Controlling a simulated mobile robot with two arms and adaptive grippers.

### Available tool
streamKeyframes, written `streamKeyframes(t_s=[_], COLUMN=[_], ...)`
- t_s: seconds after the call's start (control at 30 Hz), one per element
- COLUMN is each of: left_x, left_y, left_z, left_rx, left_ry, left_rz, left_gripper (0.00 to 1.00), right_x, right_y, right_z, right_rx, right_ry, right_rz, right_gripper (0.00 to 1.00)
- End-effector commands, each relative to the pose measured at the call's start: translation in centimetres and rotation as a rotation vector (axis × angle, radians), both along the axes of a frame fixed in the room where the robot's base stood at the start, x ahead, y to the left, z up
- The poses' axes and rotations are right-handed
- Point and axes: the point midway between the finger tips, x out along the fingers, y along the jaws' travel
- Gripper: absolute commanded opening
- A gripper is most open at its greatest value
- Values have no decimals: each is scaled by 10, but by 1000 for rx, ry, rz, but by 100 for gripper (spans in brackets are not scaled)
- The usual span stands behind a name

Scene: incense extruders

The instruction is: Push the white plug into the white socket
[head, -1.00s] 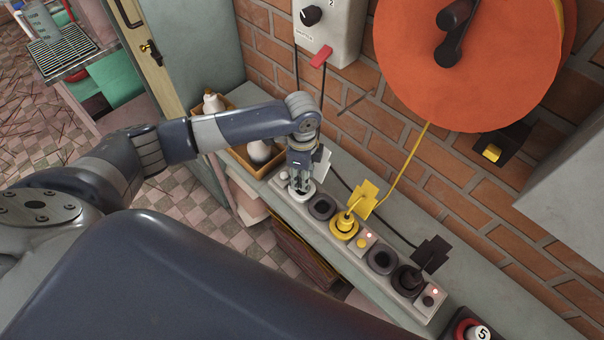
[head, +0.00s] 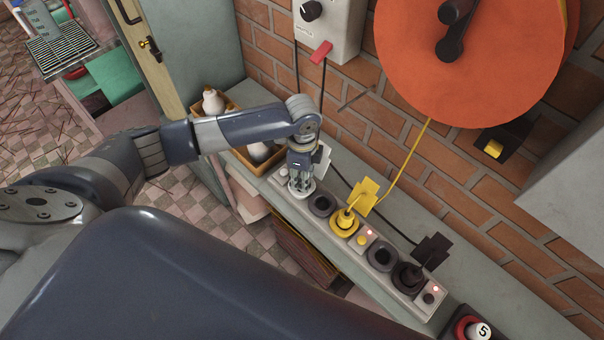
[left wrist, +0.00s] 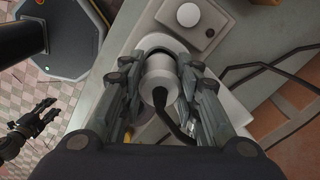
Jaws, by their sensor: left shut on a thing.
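My left gripper (head: 301,190) points down at the left end of the socket strip, over the white socket (left wrist: 178,46). In the left wrist view its two fingers (left wrist: 160,70) are shut around the white plug (left wrist: 158,66), one on each side. A black cord runs from the plug's back. The plug is lined up with the round white socket. The fingers hide the contact, so I cannot tell how deep the plug sits. My right gripper (left wrist: 40,118) shows dark and empty at the left of the left wrist view, its fingers apart.
The strip (head: 332,222) also holds a yellow plug (head: 345,219) and a black plug (head: 411,277) in their sockets, with a free dark socket (head: 322,205) beside the white one. A brick wall and an orange reel (head: 470,60) stand behind. A wooden box (head: 250,165) with bottles lies left.

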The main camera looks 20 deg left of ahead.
Motion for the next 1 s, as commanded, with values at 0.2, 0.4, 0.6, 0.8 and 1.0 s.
streamKeyframes(t_s=[0.2, 0.4, 0.6, 0.8, 1.0], left_x=[0, 0, 0, 0, 0], left_y=[0, 0, 0, 0, 0], left_z=[-5, -9, -12, -11, -11], left_rx=[0, -1, -1, -1, -1], left_ry=[0, 0, 0, -1, -1], left_rz=[0, 0, 0, 0, 0], left_gripper=[6, 6, 39, 53, 53], right_x=[0, 0, 0, 0, 1], right_y=[0, 0, -1, -2, -4], right_z=[-2, -3, -3, -3, -3], right_rx=[0, 0, -1, -2, -5], right_ry=[0, 0, 0, 0, -1], right_rz=[0, 0, 0, 1, 2], right_gripper=[40, 40, 40, 40, 40])
